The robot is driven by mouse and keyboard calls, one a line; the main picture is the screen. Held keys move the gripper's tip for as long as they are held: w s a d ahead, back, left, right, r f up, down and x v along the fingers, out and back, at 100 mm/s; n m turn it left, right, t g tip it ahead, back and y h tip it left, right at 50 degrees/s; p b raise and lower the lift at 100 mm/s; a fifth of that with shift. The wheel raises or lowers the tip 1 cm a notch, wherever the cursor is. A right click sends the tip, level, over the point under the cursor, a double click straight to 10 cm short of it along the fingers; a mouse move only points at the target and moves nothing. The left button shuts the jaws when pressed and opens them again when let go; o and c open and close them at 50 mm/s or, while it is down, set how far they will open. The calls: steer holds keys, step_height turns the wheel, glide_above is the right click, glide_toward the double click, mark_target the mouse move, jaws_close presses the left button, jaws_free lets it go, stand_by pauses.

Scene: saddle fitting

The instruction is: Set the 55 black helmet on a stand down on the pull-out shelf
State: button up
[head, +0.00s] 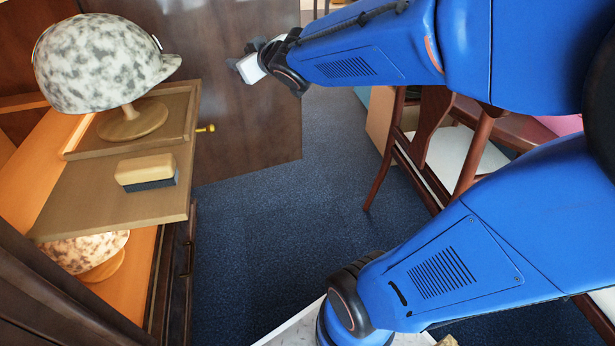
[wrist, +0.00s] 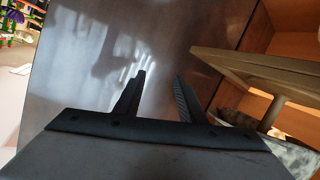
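A white helmet mottled with grey (head: 98,62) sits upright on a round wooden stand (head: 133,122) at the upper left of the head view. I see no plain black helmet. The stand rests on the rear, framed part of the brown pull-out shelf (head: 85,205). In the wrist view, the helmet (wrist: 290,158) shows partly at the lower right, with the shelf (wrist: 260,68) above it. My gripper (wrist: 160,85) is open, with nothing between its fingers. In the head view, my gripper (head: 243,67) is in the air to the right of the helmet, clear of it.
A tan and dark brush (head: 147,171) lies on the shelf's front part. A second, brown-speckled helmet (head: 88,250) is on the level below. A dark open cabinet door (head: 245,125) stands behind my gripper. Chairs (head: 430,130) are at the right; blue carpet (head: 290,205) lies between.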

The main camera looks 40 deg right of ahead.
steer(key=s+d+f+m+g+h, duration=0.1)
steer(key=s+f+m+g, duration=0.1)
steer(key=s+f, duration=0.35)
steer(key=s+d+f+m+g+h, duration=0.1)
steer(key=s+d+f+g+h, duration=0.15)
steer(key=s, duration=0.65)
steer(key=s+a+f+g+y, duration=0.1)
steer(key=s+a+f+g, duration=0.1)
steer(key=s, duration=0.6)
steer(key=s+a+f+g+y, duration=0.2)
steer(key=s+a+f+g, duration=0.1)
steer(key=s, duration=0.6)
step_height(320, 180, down, 2)
steer(key=shift+a+f+m, duration=0.1)
steer(key=shift+a+m, duration=0.2)
steer(key=shift+a, duration=0.2)
